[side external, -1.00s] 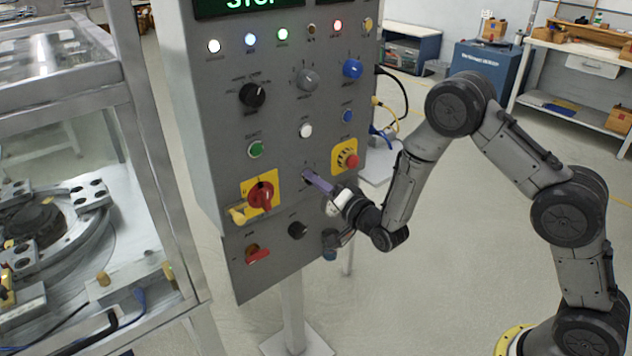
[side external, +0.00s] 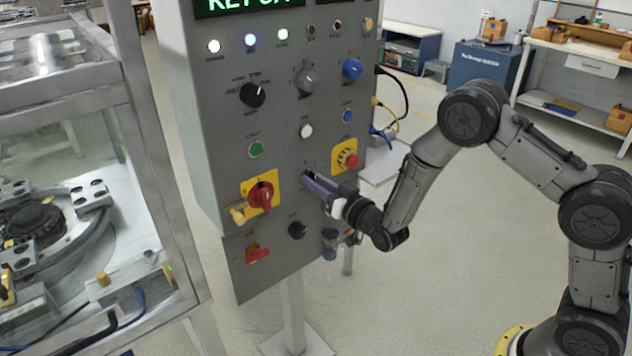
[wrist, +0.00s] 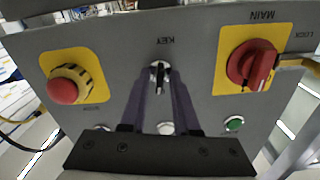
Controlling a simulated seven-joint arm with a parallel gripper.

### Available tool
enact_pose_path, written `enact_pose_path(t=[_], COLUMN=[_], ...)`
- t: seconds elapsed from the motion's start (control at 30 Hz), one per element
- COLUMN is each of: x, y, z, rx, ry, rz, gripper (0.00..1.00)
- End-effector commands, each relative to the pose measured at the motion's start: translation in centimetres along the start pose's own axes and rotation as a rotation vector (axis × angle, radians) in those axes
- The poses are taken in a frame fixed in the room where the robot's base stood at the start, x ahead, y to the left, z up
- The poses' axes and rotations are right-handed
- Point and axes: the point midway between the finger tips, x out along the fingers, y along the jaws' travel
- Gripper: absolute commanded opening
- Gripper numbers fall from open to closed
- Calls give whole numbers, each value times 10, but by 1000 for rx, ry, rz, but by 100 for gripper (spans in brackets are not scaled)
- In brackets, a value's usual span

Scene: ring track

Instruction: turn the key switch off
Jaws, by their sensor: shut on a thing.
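The key switch (wrist: 159,78) sits on the grey panel under the word KEY, which appears upside down in the wrist view. Its dark key stands between the fingertips of my gripper (wrist: 160,86). My gripper's two purple fingers are shut on the key. In the side external view my gripper (side external: 310,180) reaches the panel from the right, and its fingers hide the key switch there. The panel's display (side external: 250,4) shows green text that starts with KEY; its upper part is cut off.
A red emergency button (side external: 348,158) on yellow is just above right of my gripper. A red MAIN rotary switch (side external: 261,196) with a yellow lock is to the left. A black knob (side external: 297,230) is below. Free floor lies right of the panel.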

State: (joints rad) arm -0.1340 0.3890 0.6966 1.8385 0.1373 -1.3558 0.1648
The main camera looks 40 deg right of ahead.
Motion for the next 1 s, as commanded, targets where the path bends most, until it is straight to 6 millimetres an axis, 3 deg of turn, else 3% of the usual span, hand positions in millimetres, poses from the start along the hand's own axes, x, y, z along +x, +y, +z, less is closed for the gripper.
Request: enact_pose_path(t=[0.4, 0.93, 0.97, 1.0], x=[-1, -1, -1, -1], y=[0, 0, 0, 0], z=[1, 1, 1, 1], rx=[-186, -211, -211, -211], ry=[-3, -4, -4, -4], rz=[0, 0, 0, 0], gripper=[0, 0, 31, 39])
